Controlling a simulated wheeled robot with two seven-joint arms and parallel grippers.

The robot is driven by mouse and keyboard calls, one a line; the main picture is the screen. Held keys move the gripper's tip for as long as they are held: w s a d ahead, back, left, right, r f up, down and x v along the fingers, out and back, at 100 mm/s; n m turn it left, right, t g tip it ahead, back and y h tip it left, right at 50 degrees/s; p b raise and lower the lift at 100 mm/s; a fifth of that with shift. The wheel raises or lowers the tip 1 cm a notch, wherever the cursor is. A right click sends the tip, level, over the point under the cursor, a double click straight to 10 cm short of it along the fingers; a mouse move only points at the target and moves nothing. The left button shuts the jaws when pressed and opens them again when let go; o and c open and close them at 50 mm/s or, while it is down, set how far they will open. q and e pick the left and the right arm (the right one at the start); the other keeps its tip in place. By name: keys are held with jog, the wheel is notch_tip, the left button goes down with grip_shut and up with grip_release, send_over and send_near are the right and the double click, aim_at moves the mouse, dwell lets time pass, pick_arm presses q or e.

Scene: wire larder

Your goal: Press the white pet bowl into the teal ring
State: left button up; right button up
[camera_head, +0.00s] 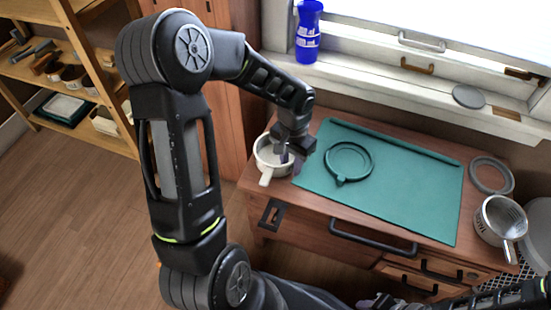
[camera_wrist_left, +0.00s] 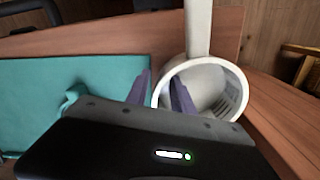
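The white pet bowl (camera_head: 262,160) with a straight handle stands at the left end of the wooden counter, beside the teal mat. My left gripper (camera_head: 284,152) is down at the bowl's right side. In the left wrist view its two fingers (camera_wrist_left: 161,88) are apart, with the near wall of the bowl (camera_wrist_left: 222,72) between them, one finger inside and one outside; contact is not clear. The teal ring (camera_head: 330,168) lies on the mat, right of the bowl, with a small tab at its front. My right gripper (camera_head: 382,302) is partly in view at the bottom edge, its fingers unclear.
The teal mat (camera_head: 420,200) is mostly clear. A grey ring (camera_head: 474,187) and a metal saucepan (camera_head: 492,226) stand at the counter's right end. A black handle (camera_head: 372,240) runs along the counter's front.

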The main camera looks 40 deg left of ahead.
pick_arm(q)
grip_shut()
dwell(1.4)
